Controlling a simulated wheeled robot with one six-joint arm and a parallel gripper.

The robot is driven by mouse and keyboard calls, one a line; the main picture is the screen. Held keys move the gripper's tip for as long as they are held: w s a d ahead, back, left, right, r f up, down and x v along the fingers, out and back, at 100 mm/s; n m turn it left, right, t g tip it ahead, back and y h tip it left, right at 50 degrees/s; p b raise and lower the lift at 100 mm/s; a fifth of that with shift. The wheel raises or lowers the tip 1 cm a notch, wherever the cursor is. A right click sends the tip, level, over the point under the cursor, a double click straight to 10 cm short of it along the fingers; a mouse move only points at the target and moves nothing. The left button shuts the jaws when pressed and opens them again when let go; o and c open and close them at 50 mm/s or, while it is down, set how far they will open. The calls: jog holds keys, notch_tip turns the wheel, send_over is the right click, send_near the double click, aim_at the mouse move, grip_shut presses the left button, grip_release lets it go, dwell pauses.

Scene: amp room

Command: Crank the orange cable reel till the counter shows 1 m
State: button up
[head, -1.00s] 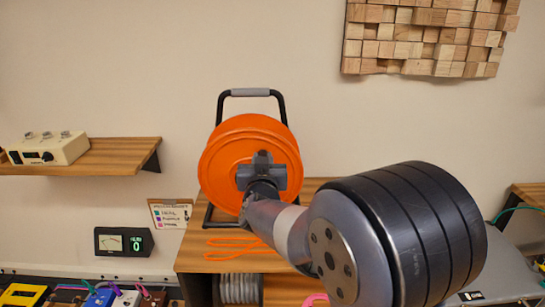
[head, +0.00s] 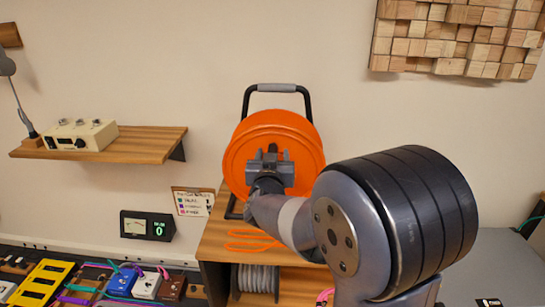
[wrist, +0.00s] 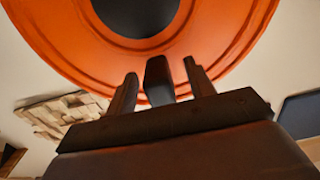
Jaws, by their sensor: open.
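The orange cable reel (head: 240,150) stands upright in a black frame with a grey top grip, on a wooden cabinet against the wall. Its orange face and dark hub (wrist: 135,12) fill the top of the wrist view. My gripper (head: 271,153) is in front of the reel's face and hides part of it. In the wrist view its two fingers are apart, with a dark upright piece, apparently the crank handle (wrist: 158,82), between them and gaps on both sides. A dark box with a dial and a green 0 (head: 158,229) is on the wall to the left.
Orange cord (head: 252,240) lies on the cabinet top (head: 218,237) below the reel. A wooden wall shelf (head: 145,142) with a cream box is at left. Pedals and cables (head: 120,282) fill the lower left. A wooden block panel (head: 455,42) hangs at upper right.

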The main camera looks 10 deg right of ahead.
jog(key=shift+r, duration=0.15)
dwell(0.3)
jog(key=shift+s+a, duration=0.1)
jog(key=shift+s, duration=0.15)
jog(key=p+v, duration=0.1)
jog(key=v, duration=0.7)
jog(key=shift+s, duration=0.25)
jog(key=b+x, duration=0.1)
jog(key=x, duration=0.8)
jog(key=shift+d+f+b, duration=0.2)
jog(key=shift+d+b, duration=0.1)
jog(key=shift+s+d, duration=0.15)
jog(key=shift+d, duration=0.15)
